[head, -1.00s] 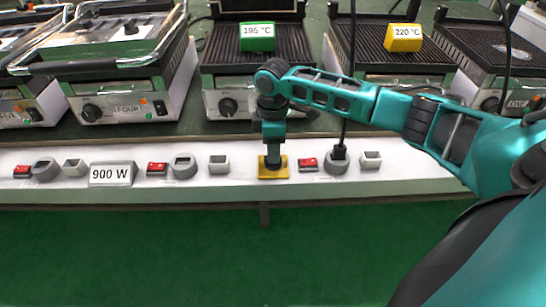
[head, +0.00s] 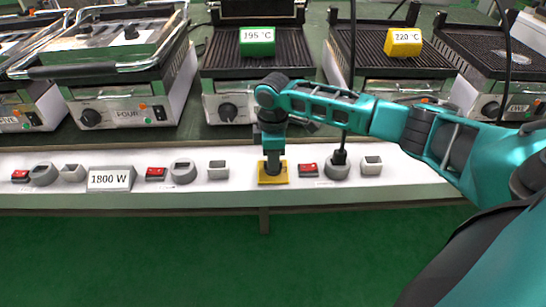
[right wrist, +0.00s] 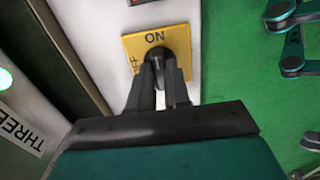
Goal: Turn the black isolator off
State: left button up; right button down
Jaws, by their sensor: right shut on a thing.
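The isolator is a yellow plate (head: 283,178) with a black knob, set on the white strip along the front of the bench. In the right wrist view the plate (right wrist: 181,40) shows "ON" at its top and a partly hidden "OFF" at its left. My right gripper (head: 272,166) reaches down onto the isolator from above. In the right wrist view its fingers (right wrist: 160,68) are shut on the black knob (right wrist: 155,52), which they partly hide. My left gripper is not in view.
A display (head: 110,180) reads "1800 W". Red switches (head: 308,170) and grey sockets (head: 183,172) line the strip. A black plug (head: 339,158) with a cable sits right of the isolator. Contact grills stand behind, with a green 195 °C block (head: 257,42) and a yellow 220 °C block (head: 403,42).

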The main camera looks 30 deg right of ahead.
jog(key=shift+r, duration=0.1)
jog(key=shift+r+n+p, duration=0.15)
jog(key=shift+n+p, duration=0.65)
jog(key=shift+p, duration=0.45)
jog(key=n+p, duration=0.2)
jog(key=shift+p, duration=0.4)
jog(key=n+p, duration=0.2)
jog(key=n, duration=0.2)
jog(key=n+p, duration=0.1)
jog(key=n, duration=0.1)
jog(key=shift+n, duration=0.3)
jog(key=shift+f+n, duration=0.2)
jog(key=shift+n, duration=0.8)
jog(key=n, duration=0.3)
jog(key=shift+a+p, duration=0.1)
jog(key=shift+p, duration=0.3)
jog(key=shift+n, duration=1.4)
